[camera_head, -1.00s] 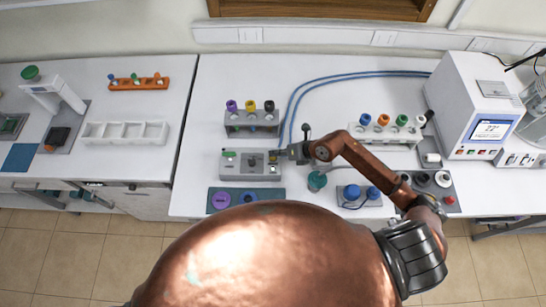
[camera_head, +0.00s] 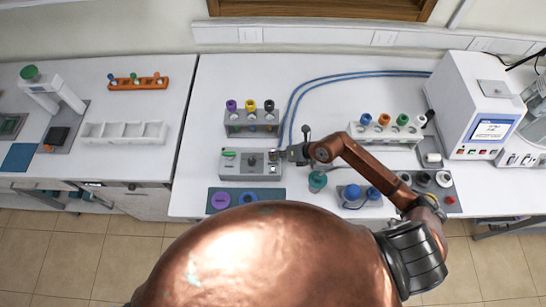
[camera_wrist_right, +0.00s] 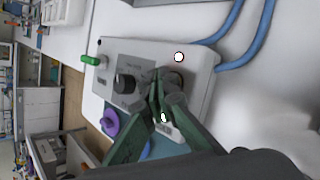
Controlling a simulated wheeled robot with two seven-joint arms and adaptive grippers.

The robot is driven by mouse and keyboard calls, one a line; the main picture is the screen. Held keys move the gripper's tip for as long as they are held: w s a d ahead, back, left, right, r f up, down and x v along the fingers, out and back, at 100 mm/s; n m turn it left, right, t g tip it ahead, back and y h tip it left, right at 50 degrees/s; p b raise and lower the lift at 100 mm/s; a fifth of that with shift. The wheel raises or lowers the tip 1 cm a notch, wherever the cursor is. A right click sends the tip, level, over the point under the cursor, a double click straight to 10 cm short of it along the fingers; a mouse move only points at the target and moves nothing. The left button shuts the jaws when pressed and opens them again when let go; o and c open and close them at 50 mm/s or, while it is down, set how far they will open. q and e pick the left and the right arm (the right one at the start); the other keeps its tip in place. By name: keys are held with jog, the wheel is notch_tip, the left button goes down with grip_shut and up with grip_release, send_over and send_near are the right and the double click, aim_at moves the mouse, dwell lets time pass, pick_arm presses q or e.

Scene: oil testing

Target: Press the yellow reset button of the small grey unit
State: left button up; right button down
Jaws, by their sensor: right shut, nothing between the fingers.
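The small grey unit (camera_head: 237,163) lies on the white bench, with a green switch at its left end and a dark knob in its middle. In the right wrist view the unit (camera_wrist_right: 205,62) shows a small white lamp with a red rim. My right gripper (camera_head: 277,156) is shut and empty at the unit's right end. In the right wrist view its fingertips (camera_wrist_right: 158,78) are over the unit's face, beside the knob. I cannot make out the yellow button; the fingers seem to cover it. Contact cannot be told. My left gripper is out of view.
A rack (camera_head: 251,122) with several capped tubes stands behind the unit, and blue hoses (camera_head: 296,101) run behind it. A dark blue mat (camera_head: 271,195) with a purple cap lies in front. A green-topped jar (camera_head: 317,181) stands to the right.

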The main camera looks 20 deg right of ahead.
jog(key=shift+f, duration=0.35)
jog(key=shift+r, duration=0.1)
dwell(0.4)
jog(key=shift+r+p, duration=0.6)
jog(key=shift+r, duration=0.2)
notch_tip(320, 180, up, 5)
jog(key=p, duration=0.4)
jog(key=shift+r, duration=0.1)
dwell(0.7)
